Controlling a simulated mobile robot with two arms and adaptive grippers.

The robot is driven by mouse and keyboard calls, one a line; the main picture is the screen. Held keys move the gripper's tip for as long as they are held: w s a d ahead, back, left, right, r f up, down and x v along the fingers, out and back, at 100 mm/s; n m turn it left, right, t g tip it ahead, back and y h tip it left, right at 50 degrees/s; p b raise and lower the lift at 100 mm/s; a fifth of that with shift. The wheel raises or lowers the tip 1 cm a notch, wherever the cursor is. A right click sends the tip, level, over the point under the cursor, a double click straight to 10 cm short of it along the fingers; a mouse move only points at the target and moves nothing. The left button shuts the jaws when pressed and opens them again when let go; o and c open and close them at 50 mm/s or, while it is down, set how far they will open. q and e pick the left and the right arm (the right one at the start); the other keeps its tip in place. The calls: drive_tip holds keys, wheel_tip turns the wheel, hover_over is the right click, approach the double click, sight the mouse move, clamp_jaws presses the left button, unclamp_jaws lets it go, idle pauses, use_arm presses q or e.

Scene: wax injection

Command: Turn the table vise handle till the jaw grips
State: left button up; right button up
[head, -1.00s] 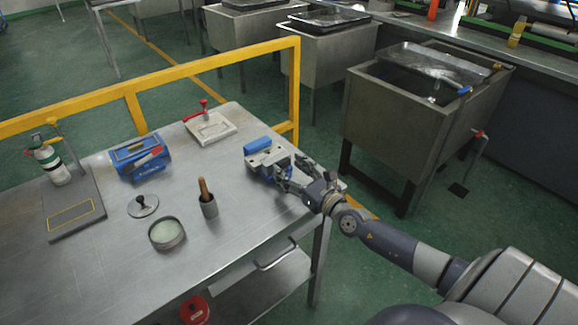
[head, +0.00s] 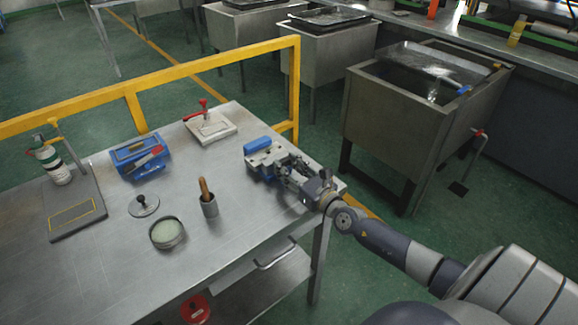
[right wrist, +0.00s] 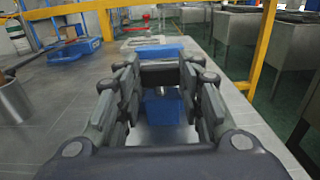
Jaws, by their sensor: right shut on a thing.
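The table vise (head: 258,145), blue with grey metal jaws, stands near the right edge of the steel table. My right gripper (head: 288,170) reaches it from the right and is shut on the handle at its near end. In the right wrist view the fingertips (right wrist: 160,74) close at the near end of the vise, with a dark crosspiece between them and the blue body (right wrist: 158,52) beyond. The fingers cover most of the handle, and I cannot tell how wide the jaw gap is. My left gripper is not in view.
On the steel table (head: 110,260) stand a blue box (head: 128,160), a white plate with a red clamp (head: 212,130), a cup with a wooden-handled tool (head: 209,205), a round tin (head: 166,233) and a lidlike disc (head: 143,206). A yellow rail (head: 200,66) runs behind.

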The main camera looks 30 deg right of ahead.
drive_tip(key=shift+a+r+m+h+p, duration=0.2)
drive_tip(key=shift+m+h+p, duration=0.5)
drive_tip(key=shift+h+p, duration=0.65)
drive_tip(key=shift+a+r+m+h+p, duration=0.15)
drive_tip(key=shift+m+h+p, duration=0.65)
drive_tip(key=shift+p, duration=1.05)
drive_tip(key=shift+w+a+f+m+g+h+p, duration=0.15)
drive_tip(key=shift+m+g+h+p, duration=0.25)
drive_tip(key=shift+m+h+p, duration=0.65)
drive_tip(key=shift+a+f+m+g+h, duration=0.15)
drive_tip(key=shift+m+g+h, duration=0.25)
drive_tip(key=shift+h, duration=1.1)
drive_tip(key=o, duration=1.1)
drive_tip(key=shift+c, duration=0.2)
drive_tip(key=v, duration=1.2)
